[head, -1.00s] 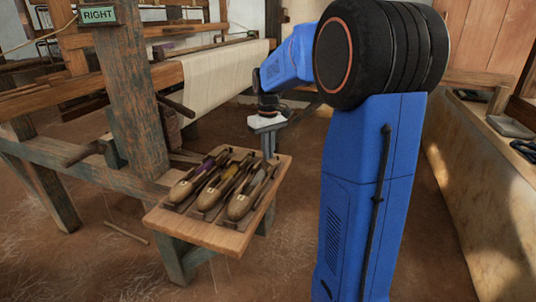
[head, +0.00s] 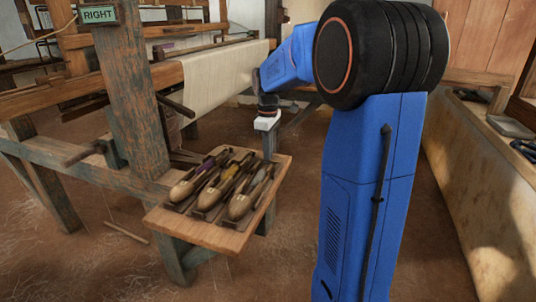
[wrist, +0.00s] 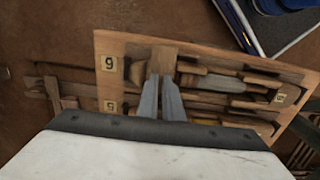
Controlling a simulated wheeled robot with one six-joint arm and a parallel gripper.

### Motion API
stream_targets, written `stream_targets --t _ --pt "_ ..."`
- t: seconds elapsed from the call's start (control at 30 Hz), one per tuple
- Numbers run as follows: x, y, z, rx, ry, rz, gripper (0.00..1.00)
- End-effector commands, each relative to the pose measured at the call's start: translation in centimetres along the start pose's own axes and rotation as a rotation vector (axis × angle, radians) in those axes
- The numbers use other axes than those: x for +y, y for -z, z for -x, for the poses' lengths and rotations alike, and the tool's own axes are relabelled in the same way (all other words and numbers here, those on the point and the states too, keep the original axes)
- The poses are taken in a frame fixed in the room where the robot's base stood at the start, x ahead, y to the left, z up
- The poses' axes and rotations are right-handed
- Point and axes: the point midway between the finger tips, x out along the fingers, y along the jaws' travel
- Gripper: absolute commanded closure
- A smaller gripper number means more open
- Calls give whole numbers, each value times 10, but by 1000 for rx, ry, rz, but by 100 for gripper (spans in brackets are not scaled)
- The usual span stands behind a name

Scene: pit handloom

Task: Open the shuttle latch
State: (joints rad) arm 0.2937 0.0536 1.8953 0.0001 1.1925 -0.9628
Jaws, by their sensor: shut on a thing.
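A wooden tray (head: 205,232) holds three shuttles side by side in the head view: a left shuttle (head: 184,190), a middle one (head: 210,198) and a right one (head: 241,205). My gripper (head: 268,148) points down at the tray's far right end. In the wrist view its two grey fingers (wrist: 161,82) are close together. They are shut on a small light wooden piece (wrist: 164,56) beside the end of a shuttle (wrist: 212,83); it looks like the latch. The fingers hide part of it, and I cannot tell whether the latch is open.
Number tags (wrist: 109,62) sit on the tray. The loom frame post (head: 137,110) with a RIGHT sign (head: 99,14) stands left of the tray, and pale cloth (head: 222,77) hangs behind it. A plastered ledge (head: 462,180) runs along the right.

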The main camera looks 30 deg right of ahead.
Motion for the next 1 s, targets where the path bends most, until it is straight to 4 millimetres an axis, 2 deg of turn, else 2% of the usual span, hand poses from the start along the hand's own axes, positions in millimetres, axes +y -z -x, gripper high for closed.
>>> stream_targets --t 0.43,0.5,0.53,0.83,1.0 --pt "0 0 0 0 0 9 100" --pt "0 0 0 0 0 9 77" --pt "0 0 0 0 0 9 75" --pt "0 0 0 0 -1 -3 75" --pt "0 0 0 0 -1 -83 75"
